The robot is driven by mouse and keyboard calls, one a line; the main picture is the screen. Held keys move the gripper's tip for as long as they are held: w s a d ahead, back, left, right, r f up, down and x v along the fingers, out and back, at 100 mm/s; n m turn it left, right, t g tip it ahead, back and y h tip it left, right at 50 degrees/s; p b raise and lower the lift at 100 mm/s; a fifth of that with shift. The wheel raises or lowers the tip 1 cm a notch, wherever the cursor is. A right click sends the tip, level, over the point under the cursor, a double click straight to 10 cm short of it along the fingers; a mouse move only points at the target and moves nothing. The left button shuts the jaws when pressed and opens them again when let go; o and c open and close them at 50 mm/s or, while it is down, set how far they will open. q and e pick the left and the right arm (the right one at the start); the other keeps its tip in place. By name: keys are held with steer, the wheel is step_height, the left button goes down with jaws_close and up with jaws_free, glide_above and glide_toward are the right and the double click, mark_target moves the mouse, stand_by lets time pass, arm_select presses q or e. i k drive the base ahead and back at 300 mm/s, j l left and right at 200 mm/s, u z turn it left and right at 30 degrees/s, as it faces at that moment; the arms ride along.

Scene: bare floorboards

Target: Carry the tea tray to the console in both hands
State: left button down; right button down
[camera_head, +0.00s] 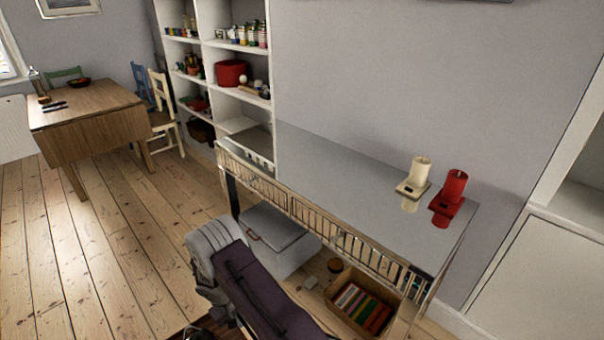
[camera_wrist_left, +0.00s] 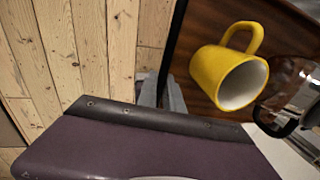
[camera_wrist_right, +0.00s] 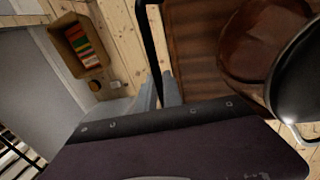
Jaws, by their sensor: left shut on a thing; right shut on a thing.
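The tea tray (camera_wrist_left: 203,25) is brown wood with a dark rim; it also shows in the right wrist view (camera_wrist_right: 190,62). A yellow mug (camera_wrist_left: 218,75) and part of a glass vessel (camera_wrist_left: 285,105) are on it at the left. A rounded brown vessel (camera_wrist_right: 262,45) and a black object show at the right. My left gripper (camera_wrist_left: 160,95) and right gripper (camera_wrist_right: 160,92) are shut on the tray's rim, above the floor. In the head view the tray is mostly cut off at the bottom. The console (camera_head: 340,185) has a long grey top, beyond my right arm.
A box of books (camera_head: 362,300) sits below. The middle of the top is clear. Shelves (camera_head: 208,70) stand behind left.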

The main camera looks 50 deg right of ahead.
mark_target(336, 172)
steer(key=i, duration=1.55)
steer(key=i+z, duration=0.1)
steer(key=z, duration=0.25)
steer(key=i+z, duration=0.1)
steer(key=z, duration=2.05)
